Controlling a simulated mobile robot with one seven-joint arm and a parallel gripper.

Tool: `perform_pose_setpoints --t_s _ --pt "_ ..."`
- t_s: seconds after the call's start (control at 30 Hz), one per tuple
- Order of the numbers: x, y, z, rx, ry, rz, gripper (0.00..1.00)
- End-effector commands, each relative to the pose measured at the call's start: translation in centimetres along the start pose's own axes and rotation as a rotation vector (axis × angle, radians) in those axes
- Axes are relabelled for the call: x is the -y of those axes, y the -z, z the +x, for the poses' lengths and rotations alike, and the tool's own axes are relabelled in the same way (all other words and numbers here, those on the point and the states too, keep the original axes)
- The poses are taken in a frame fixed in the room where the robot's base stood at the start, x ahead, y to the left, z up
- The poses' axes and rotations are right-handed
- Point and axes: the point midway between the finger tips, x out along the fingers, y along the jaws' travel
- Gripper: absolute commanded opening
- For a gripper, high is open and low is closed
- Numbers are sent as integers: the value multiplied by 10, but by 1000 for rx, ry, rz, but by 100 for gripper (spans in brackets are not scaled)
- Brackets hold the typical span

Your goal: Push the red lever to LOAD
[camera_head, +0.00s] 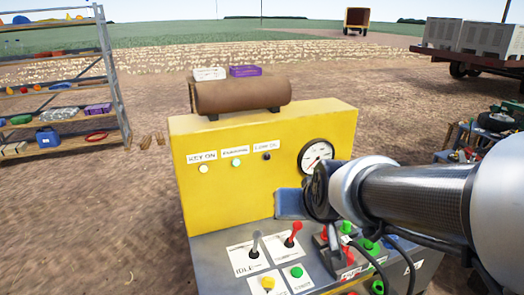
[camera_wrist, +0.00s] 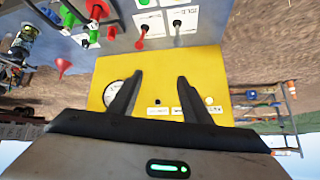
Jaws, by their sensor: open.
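The red lever (camera_head: 293,233) stands on the grey control deck in front of the yellow panel, rising from a white label plate (camera_head: 288,246) whose words are too small to read. It also shows in the upside-down wrist view (camera_wrist: 142,36), beyond my fingertips. A grey lever (camera_head: 257,243) stands to its left on a plate marked IDLE; it also shows in the wrist view (camera_wrist: 177,28). My gripper (camera_head: 328,255) is to the right of the red lever, fingers pointing down toward the deck. In the wrist view my gripper (camera_wrist: 160,78) is open, with nothing between its fingers.
The yellow panel (camera_head: 230,185) behind the deck carries a round gauge (camera_head: 316,157) and several labelled lamps. Yellow (camera_head: 268,283) and green (camera_head: 296,272) buttons sit in front of the levers. Several red and green knobs (camera_head: 370,245) crowd the deck right of my gripper.

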Motion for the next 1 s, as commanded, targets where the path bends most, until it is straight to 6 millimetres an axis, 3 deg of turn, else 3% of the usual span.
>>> perform_pose_setpoints --t_s 0.03,0.2,0.37,0.5,0.63,0.8,1.0 --pt "5 -2 36 -31 8 14 44" --pt "13 10 121 -218 2 78 44" --pt "5 -4 182 -390 -57 129 44" --pt "-10 -33 217 -539 -141 144 44" --pt "-23 -65 228 -666 -229 125 44" --pt "-32 -95 223 -781 -309 80 44" --pt "-34 -104 218 -832 -338 58 44"
